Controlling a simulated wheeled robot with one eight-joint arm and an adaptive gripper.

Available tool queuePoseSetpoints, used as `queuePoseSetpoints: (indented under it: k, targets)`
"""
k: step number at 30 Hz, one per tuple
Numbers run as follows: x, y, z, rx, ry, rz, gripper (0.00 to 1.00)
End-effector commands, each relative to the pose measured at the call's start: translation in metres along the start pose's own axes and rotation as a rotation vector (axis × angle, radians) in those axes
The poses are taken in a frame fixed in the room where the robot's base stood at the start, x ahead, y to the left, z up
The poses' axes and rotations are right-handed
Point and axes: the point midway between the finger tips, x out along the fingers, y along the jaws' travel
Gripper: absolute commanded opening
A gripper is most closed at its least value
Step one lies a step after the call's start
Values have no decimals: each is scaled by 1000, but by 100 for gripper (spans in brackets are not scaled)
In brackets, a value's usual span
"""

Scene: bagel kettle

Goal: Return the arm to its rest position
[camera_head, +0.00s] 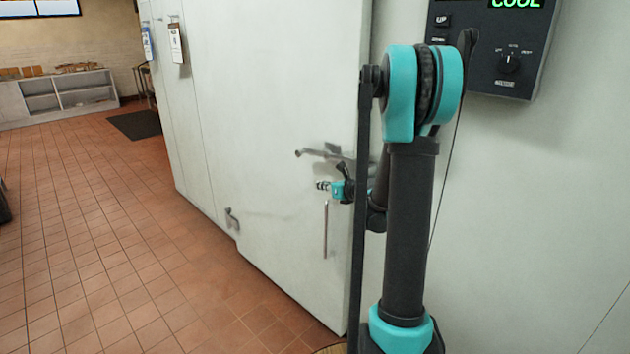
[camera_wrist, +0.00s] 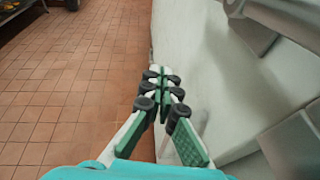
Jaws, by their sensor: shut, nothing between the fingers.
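My gripper (camera_head: 322,186) shows small in the head view, beyond my teal and black arm, in front of a large pale door (camera_head: 285,240). In the wrist view my gripper (camera_wrist: 161,72) has its fingertips together with nothing between them. A metal lever handle (camera_head: 322,154) on the door is just above the gripper in the head view. A vertical metal bar handle (camera_head: 325,230) is below it. A blurred metal part (camera_wrist: 260,20) is close at the upper right of the wrist view. I cannot tell whether the gripper touches the door.
A dark control panel (camera_head: 493,50) with green lettering hangs on the wall to the right. Another latch (camera_head: 232,219) sits lower left on the pale wall. A white shelf unit (camera_head: 60,96) and a dark mat (camera_head: 136,124) are far back. The tiled floor (camera_head: 100,230) at left is mostly clear.

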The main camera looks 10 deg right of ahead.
Motion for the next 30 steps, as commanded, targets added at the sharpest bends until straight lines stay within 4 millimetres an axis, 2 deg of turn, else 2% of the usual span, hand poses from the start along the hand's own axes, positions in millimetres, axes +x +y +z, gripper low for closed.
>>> queuePoseSetpoints:
  k: [13,17,20,23,27,30]
  targets:
    - [-5,1,-2,-7,2,1,0]
    - [-12,16,-8,-126,41,16,0]
    - [-27,41,-20,-357,113,52,0]
    - [-50,72,-41,-674,208,120,0]
    - [-90,108,-76,-1132,333,258,0]
    - [-123,127,-104,-1447,409,384,0]
